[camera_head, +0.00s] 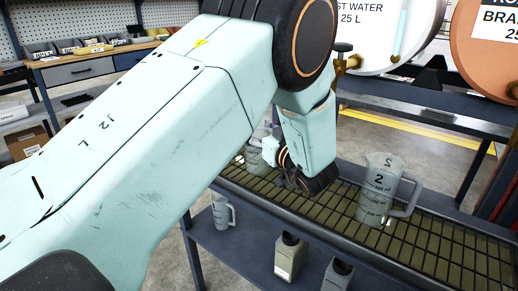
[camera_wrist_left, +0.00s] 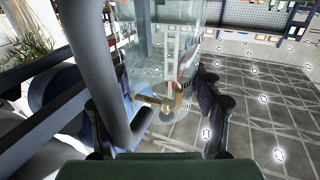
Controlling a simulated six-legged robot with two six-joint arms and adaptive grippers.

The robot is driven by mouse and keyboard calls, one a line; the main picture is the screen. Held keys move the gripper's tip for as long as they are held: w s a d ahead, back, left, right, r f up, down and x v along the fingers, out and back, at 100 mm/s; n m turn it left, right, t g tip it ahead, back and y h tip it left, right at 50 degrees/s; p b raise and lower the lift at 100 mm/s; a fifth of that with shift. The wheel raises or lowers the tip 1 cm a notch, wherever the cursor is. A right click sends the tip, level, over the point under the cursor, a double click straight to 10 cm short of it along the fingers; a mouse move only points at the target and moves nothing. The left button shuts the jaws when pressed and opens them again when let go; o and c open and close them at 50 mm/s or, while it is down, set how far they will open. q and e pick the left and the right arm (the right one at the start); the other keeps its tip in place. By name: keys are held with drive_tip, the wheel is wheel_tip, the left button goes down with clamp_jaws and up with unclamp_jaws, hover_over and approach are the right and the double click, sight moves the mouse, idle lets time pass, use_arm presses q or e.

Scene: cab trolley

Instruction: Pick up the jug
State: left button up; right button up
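A clear jug marked 2 (camera_head: 372,207), with a grey handle on its right, stands upright on the grated top (camera_head: 423,243) in the head view. A second clear jug (camera_head: 256,160) is partly hidden behind my left gripper (camera_head: 308,184). In the left wrist view a clear jug (camera_wrist_left: 163,60) with a thick grey handle (camera_wrist_left: 92,65) is close in front of my left gripper (camera_wrist_left: 158,118). Its fingers are wide apart, one on each side of the jug's lower part. Contact is not clear. My right gripper is not in view.
A small jug (camera_head: 222,213) and dark-capped bottles (camera_head: 289,256) are on the lower shelf (camera_head: 248,240). A white drum (camera_head: 375,30) and an orange drum (camera_head: 490,45) are behind. A bench with bins (camera_head: 95,65) is at the far left.

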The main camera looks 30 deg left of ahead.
use_arm(q)
drive_tip(key=c, duration=1.1)
drive_tip(key=shift+o, duration=0.2)
drive_tip(key=shift+r, duration=0.1)
